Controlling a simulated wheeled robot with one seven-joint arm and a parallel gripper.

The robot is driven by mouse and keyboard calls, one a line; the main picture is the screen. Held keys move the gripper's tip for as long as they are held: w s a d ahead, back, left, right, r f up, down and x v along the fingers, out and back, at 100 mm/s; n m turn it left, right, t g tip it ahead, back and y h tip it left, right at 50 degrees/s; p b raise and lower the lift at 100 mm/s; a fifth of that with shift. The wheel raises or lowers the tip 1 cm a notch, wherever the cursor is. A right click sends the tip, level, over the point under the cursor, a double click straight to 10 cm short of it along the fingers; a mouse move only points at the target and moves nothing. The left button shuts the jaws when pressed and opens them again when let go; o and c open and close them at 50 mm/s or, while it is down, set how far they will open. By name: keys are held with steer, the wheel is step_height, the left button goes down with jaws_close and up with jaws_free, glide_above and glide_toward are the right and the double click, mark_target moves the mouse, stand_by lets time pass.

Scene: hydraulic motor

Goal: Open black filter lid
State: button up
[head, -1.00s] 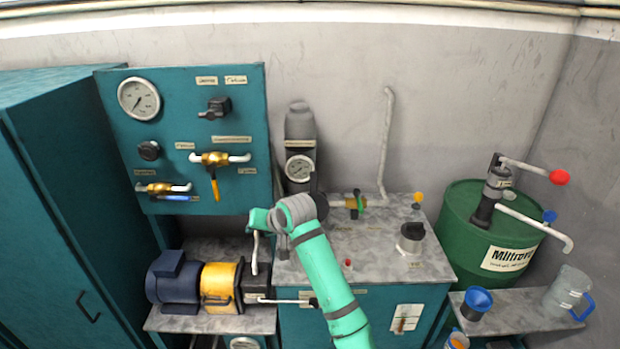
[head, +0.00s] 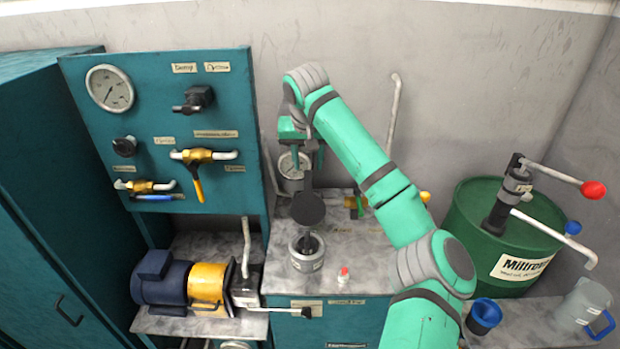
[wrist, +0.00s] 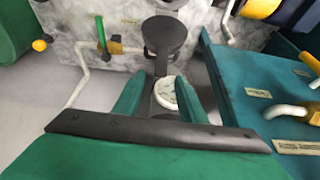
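The black filter lid (head: 307,208) is a dark round disc on the cabinet top, above and behind a short grey cylinder (head: 306,262) with a dark middle. The disc also shows at the top of the wrist view (wrist: 164,32), with a dark stem running from it towards my fingers. My gripper (head: 302,160) hangs behind and above the lid, near the wall. In the wrist view, its two green fingers (wrist: 162,80) are apart, on either side of the stem and a white gauge (wrist: 166,94). I cannot tell whether they touch anything.
The teal panel (head: 225,105) with valves and gauges stands close to the left of my gripper. A blue and yellow motor (head: 165,280) sits lower left. A green drum (head: 470,225) with a lever pump stands at right. A red button (head: 343,273) is on the cabinet top.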

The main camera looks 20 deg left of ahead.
mark_target(307, 174)
steer(key=x, duration=0.8)
steer(key=shift+a+f, duration=0.15)
steer(key=shift+a, duration=0.05)
steer(key=shift+w+a+f, duration=0.1)
steer(key=shift+a+f, duration=0.05)
steer(key=shift+f, duration=0.15)
steer(key=shift+w+d+f, duration=0.15)
steer(key=shift+d+f, duration=0.15)
steer(key=shift+c, duration=0.7)
steer(key=shift+a, duration=0.1)
jaws_close()
